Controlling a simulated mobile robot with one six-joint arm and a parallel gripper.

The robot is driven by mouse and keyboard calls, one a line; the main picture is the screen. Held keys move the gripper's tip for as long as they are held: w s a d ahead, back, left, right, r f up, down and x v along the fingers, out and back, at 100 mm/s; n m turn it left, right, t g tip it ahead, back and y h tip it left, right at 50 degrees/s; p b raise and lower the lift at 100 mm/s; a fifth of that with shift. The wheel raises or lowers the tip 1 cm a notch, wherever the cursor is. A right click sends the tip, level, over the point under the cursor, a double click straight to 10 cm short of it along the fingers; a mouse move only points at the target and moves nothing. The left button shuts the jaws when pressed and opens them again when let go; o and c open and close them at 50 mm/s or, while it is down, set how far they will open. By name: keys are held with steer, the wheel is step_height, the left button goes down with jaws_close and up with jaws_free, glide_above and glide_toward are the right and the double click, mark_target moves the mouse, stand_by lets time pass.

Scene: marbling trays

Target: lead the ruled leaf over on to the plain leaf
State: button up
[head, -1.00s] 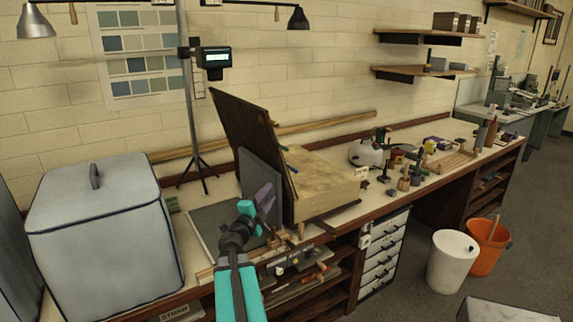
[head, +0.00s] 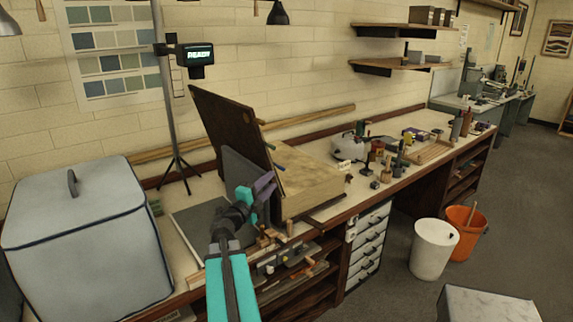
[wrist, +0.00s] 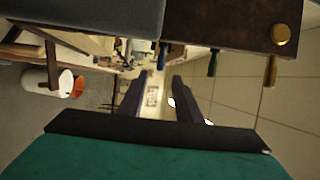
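A flat dark grey leaf (head: 197,221) lies in a pale frame on the bench. A second grey leaf (head: 238,168) stands nearly upright at its right side, its lower part behind my arm; it seems to fill the wrist view's upper left (wrist: 80,12). No ruling is visible on either, so I cannot tell which is the ruled one. My gripper (head: 265,187), with purple fingers, is at the standing leaf's near right edge; contact is unclear. In the wrist view the fingers (wrist: 159,95) are apart with nothing between them.
A brown board (head: 232,122) with coloured handles leans beside the standing leaf, by a wooden box (head: 318,178). A large grey lidded box (head: 85,240) stands left. A stand holds a display (head: 195,55) reading READY. White (head: 433,250) and orange (head: 461,240) bins stand on the floor.

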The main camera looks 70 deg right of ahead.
steer(key=shift+w+d, duration=0.1)
steer(key=shift+d, duration=0.15)
steer(key=p+x, duration=0.4)
steer(key=x, duration=0.9)
stand_by(2.4)
steer(key=shift+d, duration=0.1)
steer(key=shift+c, duration=0.3)
jaws_close()
